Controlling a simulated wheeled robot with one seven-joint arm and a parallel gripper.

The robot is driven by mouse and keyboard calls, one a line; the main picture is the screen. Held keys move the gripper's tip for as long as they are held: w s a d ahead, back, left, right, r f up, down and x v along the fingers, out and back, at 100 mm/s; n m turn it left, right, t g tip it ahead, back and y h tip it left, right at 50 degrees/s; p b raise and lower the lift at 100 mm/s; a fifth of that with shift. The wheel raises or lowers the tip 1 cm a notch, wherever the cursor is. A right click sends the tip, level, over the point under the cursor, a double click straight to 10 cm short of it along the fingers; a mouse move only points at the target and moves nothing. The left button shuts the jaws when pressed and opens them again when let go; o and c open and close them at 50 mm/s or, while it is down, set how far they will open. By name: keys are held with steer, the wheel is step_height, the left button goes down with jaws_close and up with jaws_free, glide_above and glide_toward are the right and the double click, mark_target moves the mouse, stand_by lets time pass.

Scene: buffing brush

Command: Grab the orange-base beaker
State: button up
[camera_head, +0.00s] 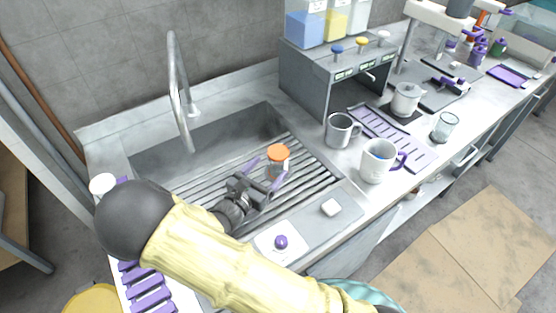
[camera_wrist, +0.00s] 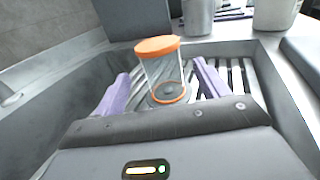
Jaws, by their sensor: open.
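The orange-base beaker (camera_head: 278,161) stands on the slatted rack in the sink. In the wrist view the beaker (camera_wrist: 165,70) is clear-walled, with a solid orange disc on top and a thin orange ring at its lower end, so it looks upside down. My gripper (camera_head: 266,172) is open, low over the slats, with its purple fingers pointing at the beaker. In the wrist view the gripper's fingers (camera_wrist: 162,88) spread to either side of the beaker, with gaps on both sides. I cannot tell whether the beaker is fully between the fingertips.
The sink's walls (camera_head: 215,140) enclose the rack, with a tall faucet (camera_head: 178,90) at the back. A grey mug (camera_head: 340,131) and a white mug (camera_head: 377,160) stand right of the sink. A dispenser (camera_head: 335,80) stands behind.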

mark_target(282, 154)
steer(key=shift+r, duration=0.1)
steer(key=shift+w+d, duration=0.3)
steer(key=shift+w, duration=0.05)
steer(key=shift+w+d, duration=0.35)
steer(key=shift+w, duration=0.25)
steer(key=shift+p+x, duration=0.65)
steer(key=shift+x, duration=1.95)
steer(key=shift+d, duration=0.1)
